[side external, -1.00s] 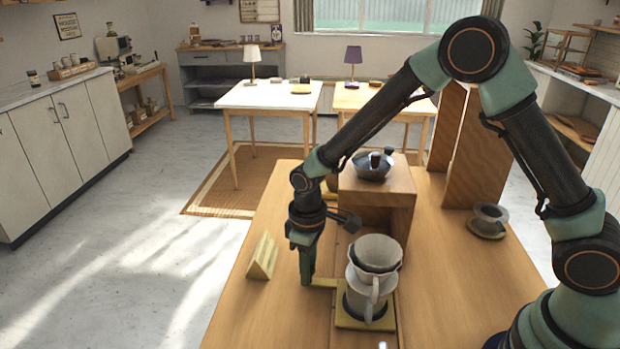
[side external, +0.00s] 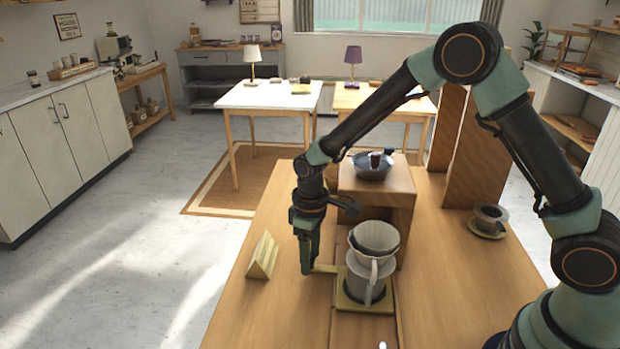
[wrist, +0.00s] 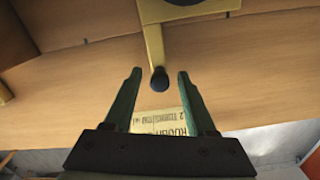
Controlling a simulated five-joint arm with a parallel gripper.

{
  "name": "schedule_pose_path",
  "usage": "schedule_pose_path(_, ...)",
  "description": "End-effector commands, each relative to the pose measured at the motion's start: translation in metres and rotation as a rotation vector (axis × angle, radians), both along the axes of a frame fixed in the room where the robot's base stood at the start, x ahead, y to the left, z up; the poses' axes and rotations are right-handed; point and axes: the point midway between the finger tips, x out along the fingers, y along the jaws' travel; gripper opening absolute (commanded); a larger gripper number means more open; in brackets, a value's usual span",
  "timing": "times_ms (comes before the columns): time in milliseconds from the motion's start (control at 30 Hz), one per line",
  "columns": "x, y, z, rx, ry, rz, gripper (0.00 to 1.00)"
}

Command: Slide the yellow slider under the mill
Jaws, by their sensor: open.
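The yellow slider (side external: 350,305) is a flat plate in a track on the wooden cart top, with a handle sticking out to the left. A grey ribbed dripper (side external: 375,238) sits on a grey jug (side external: 363,285) standing upright on the plate. The mill (side external: 372,190) is a wooden block with a dark bowl on top, just behind the jug. My gripper (side external: 306,268) is low at the handle's left end. In the wrist view my gripper (wrist: 159,78) is open, its fingers either side of the handle's dark knob (wrist: 160,80), with visible gaps. The slider's yellow bar (wrist: 153,40) shows above it.
A yellow wedge-shaped sign (side external: 263,256) stands left of my gripper; its lettered face shows in the wrist view (wrist: 163,122). A small cup on a yellow saucer (side external: 487,231) is at the right. Tall wooden panels (side external: 475,150) stand behind.

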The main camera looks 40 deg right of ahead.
Motion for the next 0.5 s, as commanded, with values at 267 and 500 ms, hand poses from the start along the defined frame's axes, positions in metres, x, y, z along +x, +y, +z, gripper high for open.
schedule_pose_path(267, 0.001, 0.000, 0.044, 0.002, -0.007, 0.000, 0.56)
schedule_pose_path(500, 0.001, 0.000, 0.091, 0.001, -0.006, 0.000, 0.56)
